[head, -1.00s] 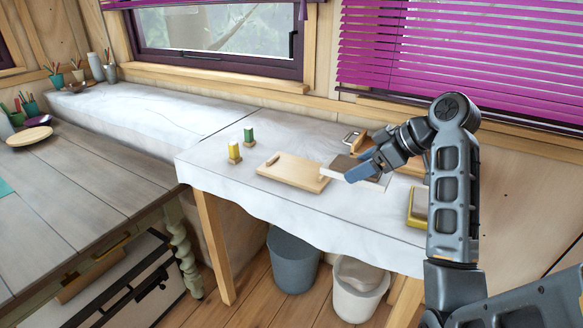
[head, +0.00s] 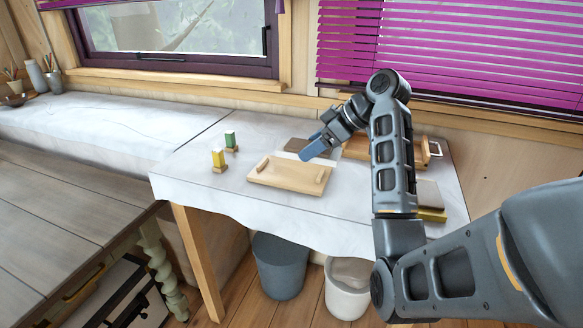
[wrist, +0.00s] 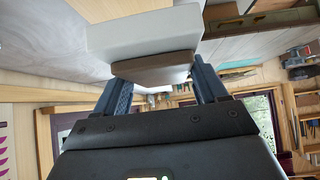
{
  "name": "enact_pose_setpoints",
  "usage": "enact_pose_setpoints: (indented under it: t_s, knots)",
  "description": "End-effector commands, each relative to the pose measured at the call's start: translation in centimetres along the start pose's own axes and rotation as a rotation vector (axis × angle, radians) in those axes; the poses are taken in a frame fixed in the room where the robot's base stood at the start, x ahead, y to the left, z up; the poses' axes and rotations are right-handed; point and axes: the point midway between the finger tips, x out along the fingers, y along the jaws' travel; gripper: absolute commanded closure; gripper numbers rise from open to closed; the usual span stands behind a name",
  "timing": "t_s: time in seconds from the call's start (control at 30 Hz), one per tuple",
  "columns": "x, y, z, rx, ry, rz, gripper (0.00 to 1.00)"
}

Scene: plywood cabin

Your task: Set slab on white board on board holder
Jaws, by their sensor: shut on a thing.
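My gripper (head: 313,149) is shut on the brown slab (head: 303,144), which sits against the white board (head: 290,149). In the wrist view the slab (wrist: 150,73) lies between my gripper's two fingers (wrist: 160,82), and the thick white board (wrist: 145,35) lies beyond it, moving with it as one piece. The pale wooden board holder (head: 288,176) lies flat on the white-topped table, with a raised bar near each end. In the head view the slab and board are just behind the holder; the fingers partly hide them, and their height above the table is unclear.
A yellow block (head: 218,159) and a green block (head: 230,141) stand on small bases left of the holder. A wooden crate (head: 415,150) and a yellow-edged block (head: 430,204) are at the right. The table's front edge is clear, with bins (head: 280,265) below.

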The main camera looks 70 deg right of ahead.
Motion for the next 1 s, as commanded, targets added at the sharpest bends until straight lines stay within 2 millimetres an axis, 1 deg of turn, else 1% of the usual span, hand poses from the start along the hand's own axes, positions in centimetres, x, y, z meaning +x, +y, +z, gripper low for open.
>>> enact_pose_setpoints:
  t_s: [0.03, 0.2, 0.3, 0.4, 0.53, 0.63, 0.83, 1.0]
  knots:
    - [0.8, 0.5, -0.5, 0.001, -0.001, -0.001, 0.78]
    - [4.4, 2.2, -1.1, 0.001, -0.001, -0.001, 0.78]
    - [5.9, 3.0, -1.4, 0.001, 0.001, 0.001, 0.78]
    - [6.9, 3.5, -1.6, 0.000, 0.001, 0.002, 0.78]
    - [7.5, 3.6, -1.4, 0.000, 0.000, 0.002, 0.78]
    - [8.1, 3.6, -0.7, 0.002, -0.001, 0.002, 0.78]
    - [10.0, 3.6, 1.1, 0.002, 0.000, 0.002, 0.78]
    - [10.2, 3.6, 1.3, -0.001, 0.001, 0.003, 0.78]
